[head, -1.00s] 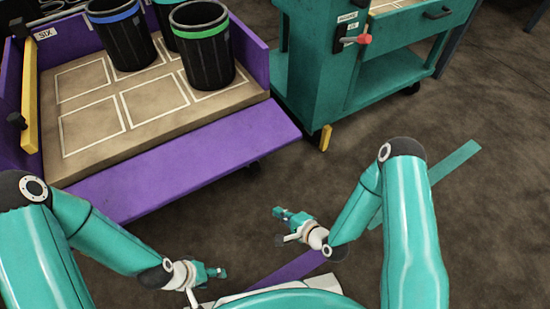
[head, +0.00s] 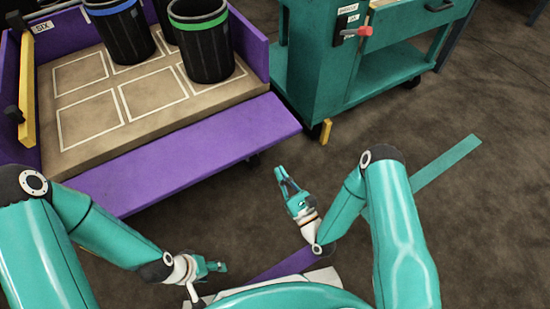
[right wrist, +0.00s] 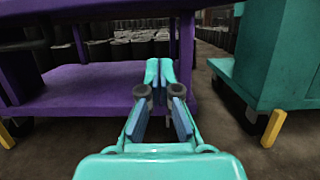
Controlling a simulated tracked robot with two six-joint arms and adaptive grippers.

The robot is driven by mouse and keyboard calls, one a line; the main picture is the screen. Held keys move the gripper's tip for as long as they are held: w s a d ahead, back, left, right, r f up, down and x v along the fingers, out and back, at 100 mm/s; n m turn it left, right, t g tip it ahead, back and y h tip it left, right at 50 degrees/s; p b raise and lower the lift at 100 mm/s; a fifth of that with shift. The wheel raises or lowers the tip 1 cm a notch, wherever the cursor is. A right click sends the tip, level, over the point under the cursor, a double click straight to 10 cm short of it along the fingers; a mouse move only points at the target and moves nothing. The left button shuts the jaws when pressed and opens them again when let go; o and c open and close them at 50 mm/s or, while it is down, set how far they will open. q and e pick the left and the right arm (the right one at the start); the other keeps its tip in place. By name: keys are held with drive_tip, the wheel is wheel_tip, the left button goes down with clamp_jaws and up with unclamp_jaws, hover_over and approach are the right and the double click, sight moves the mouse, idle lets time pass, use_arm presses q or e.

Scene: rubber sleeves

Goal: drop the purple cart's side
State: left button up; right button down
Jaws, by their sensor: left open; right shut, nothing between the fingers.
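The purple cart (head: 263,45) stands at the upper left of the head view, with a tan deck. Its near purple side panel (head: 180,155) is folded outward along the deck's front edge, leaving that edge open. I cannot tell its exact tilt. The cart's lower purple shelf (right wrist: 85,92) shows in the right wrist view. My right gripper (head: 281,174) is shut and empty, apart from the panel, pointing toward the cart. It also shows in the right wrist view (right wrist: 159,75). My left gripper (head: 222,267) is open and empty, low in front of the cart.
Black bins with a blue band (head: 122,28) and a green band (head: 203,42) stand on the deck. A teal cart (head: 320,75) with a red-handled latch (head: 352,32) stands to the right. Teal (head: 445,165) and purple (head: 285,264) strips mark the floor; open floor lies between.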

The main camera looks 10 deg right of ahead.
use_arm(q)
wheel_tip(320, 180, down, 6)
drive_tip(key=b, duration=0.4)
drive_tip(key=shift+r, duration=0.25)
use_arm(e)
drive_tip(key=w+a+r, duration=0.1)
drive_tip(key=w+r, duration=0.2)
drive_tip(key=r, duration=0.2)
drive_tip(key=shift+w, duration=0.4)
use_arm(q)
drive_tip(key=shift+r, duration=0.1)
use_arm(e)
drive_tip(key=shift+a+r, duration=0.15)
